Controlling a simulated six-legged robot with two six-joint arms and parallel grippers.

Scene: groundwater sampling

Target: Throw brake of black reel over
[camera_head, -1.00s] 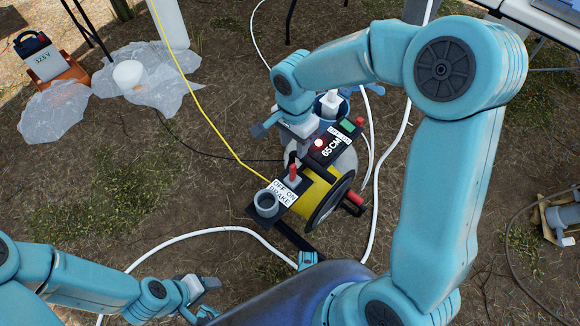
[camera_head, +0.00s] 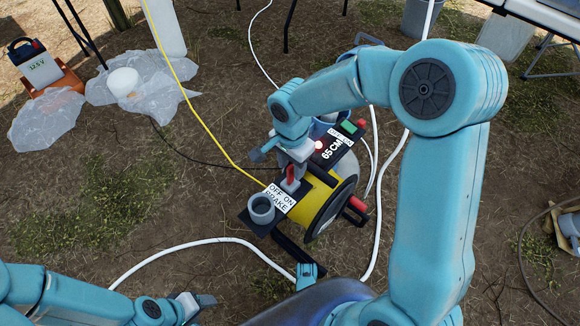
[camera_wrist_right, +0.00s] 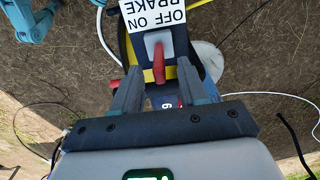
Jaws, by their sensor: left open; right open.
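The black reel (camera_head: 341,203) carries yellow tape and stands on the ground in the middle of the head view. Its brake plate is labelled OFF ON BRAKE (camera_head: 277,197). A red brake lever (camera_head: 290,180) stands on the plate; it also shows in the right wrist view (camera_wrist_right: 158,62). My right gripper (camera_wrist_right: 157,92) is open, its two fingers on either side of the lower part of the lever view, with a gap visible. In the head view it hangs just above the lever and partly hides it. My left gripper (camera_head: 200,304) is open and empty at the lower left, away from the reel.
A grey cup holder (camera_head: 261,208) sits beside the brake label. White hoses (camera_head: 190,236) and a yellow line (camera_head: 195,110) cross the ground. A battery box (camera_head: 40,70) stands far left.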

